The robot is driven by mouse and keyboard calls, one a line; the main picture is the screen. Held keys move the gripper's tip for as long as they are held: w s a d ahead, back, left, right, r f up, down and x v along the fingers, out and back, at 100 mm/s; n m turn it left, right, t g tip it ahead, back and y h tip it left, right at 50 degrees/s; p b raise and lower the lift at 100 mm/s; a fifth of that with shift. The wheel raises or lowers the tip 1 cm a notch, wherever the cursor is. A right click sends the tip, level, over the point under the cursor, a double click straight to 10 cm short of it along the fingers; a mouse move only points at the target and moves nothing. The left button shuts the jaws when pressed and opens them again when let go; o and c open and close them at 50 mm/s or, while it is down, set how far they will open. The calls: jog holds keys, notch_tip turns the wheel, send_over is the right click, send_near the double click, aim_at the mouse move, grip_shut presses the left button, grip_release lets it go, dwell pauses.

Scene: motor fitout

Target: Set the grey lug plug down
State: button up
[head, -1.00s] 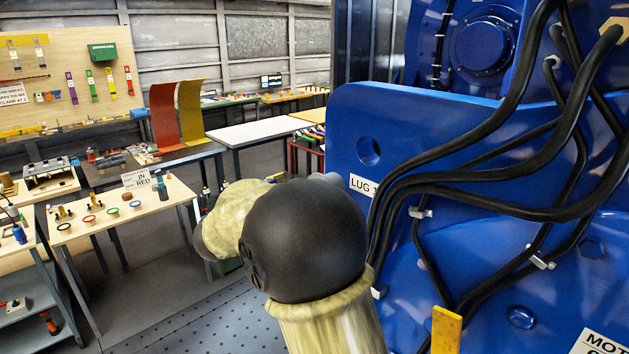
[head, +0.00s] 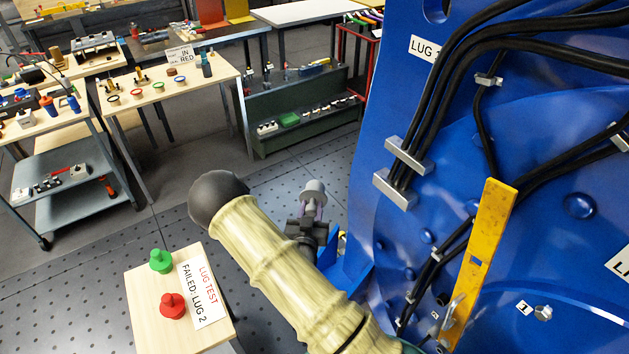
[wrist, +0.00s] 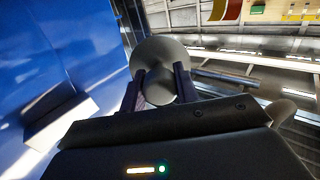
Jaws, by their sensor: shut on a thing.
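The grey lug plug (head: 314,190) is held upright in my gripper (head: 309,212), in the middle of the head view beside the blue motor housing. My arm hides some of the area below the gripper.
A small wooden stand (head: 150,322) at lower left bears a green plug (head: 161,261), a red plug (head: 172,305) and a lug test card (head: 201,290). The blue motor (head: 400,150) with black cables and a yellow bar (head: 478,260) fills the right. Floor is clear behind the stand.

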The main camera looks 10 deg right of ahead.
jog(key=s+f+n+t+y+b, duration=0.1)
jog(key=s+f+n+y, duration=0.3)
jog(key=f, duration=1.1)
jog(key=s+y+b, duration=0.1)
jog(key=s+y, duration=0.1)
jog(key=s, duration=0.1)
jog(key=shift+s+d+y, duration=0.15)
jog(key=shift+d+y, duration=0.25)
